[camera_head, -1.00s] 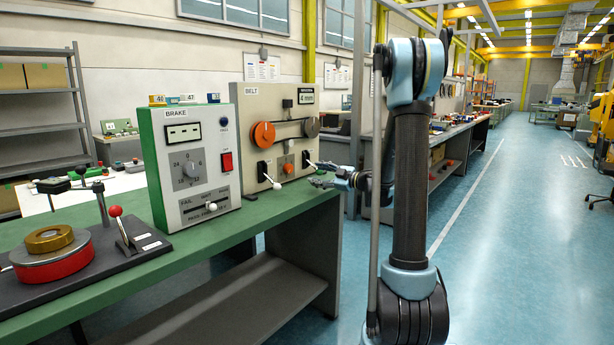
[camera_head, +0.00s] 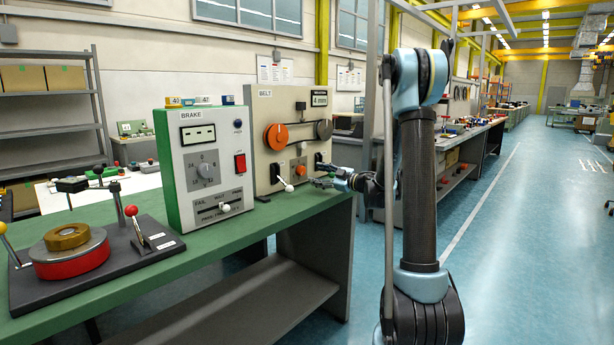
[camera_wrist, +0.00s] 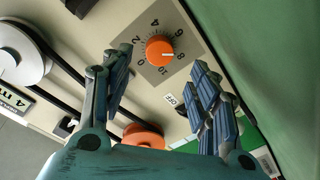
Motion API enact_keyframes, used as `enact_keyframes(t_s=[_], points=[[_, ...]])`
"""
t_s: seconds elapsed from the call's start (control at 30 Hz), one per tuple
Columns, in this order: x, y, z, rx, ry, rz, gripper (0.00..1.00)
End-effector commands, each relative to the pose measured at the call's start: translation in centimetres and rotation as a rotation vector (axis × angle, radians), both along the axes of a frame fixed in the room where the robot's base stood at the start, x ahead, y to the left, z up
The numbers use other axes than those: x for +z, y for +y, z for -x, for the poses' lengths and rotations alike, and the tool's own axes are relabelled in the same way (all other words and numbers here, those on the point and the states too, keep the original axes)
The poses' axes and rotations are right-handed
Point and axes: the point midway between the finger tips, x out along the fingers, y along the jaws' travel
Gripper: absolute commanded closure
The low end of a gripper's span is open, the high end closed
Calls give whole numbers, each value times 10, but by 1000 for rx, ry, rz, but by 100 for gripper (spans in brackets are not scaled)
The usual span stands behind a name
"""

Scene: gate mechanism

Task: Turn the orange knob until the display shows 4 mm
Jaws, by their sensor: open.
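The orange knob (camera_wrist: 160,50) sits on a grey dial plate in the wrist view; its white mark points near the 8. It shows small on the BELT panel (camera_head: 291,107) in the head view (camera_head: 301,171). My gripper (camera_wrist: 161,64) is open, its two fingers apart to the left and right of the knob in the wrist view, not visibly touching it. In the head view my gripper (camera_head: 322,183) is just right of and below the knob. The display (camera_wrist: 15,100) reads "4 m" before the frame cuts it; it also sits at the panel's upper right (camera_head: 319,98).
A large orange pulley (camera_head: 276,136) and a grey pulley (camera_head: 323,129) are joined by a belt above the knob. A white-tipped lever (camera_head: 287,186) stands left of the knob. The BRAKE box (camera_head: 205,165) stands further left on the green bench (camera_head: 270,226).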

Motion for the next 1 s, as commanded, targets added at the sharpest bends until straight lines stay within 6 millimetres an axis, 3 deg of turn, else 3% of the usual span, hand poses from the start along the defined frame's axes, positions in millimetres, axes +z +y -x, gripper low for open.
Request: enact_keyframes(t_s=[0.2,0.4,0.83,0.87,1.0], points=[[0,33,-20,4,0,0,45],[0,51,-33,1,0,0,45],[0,58,-38,0,0,0,45],[0,58,-38,0,0,0,48],[0,58,-38,0,0,0,79]])
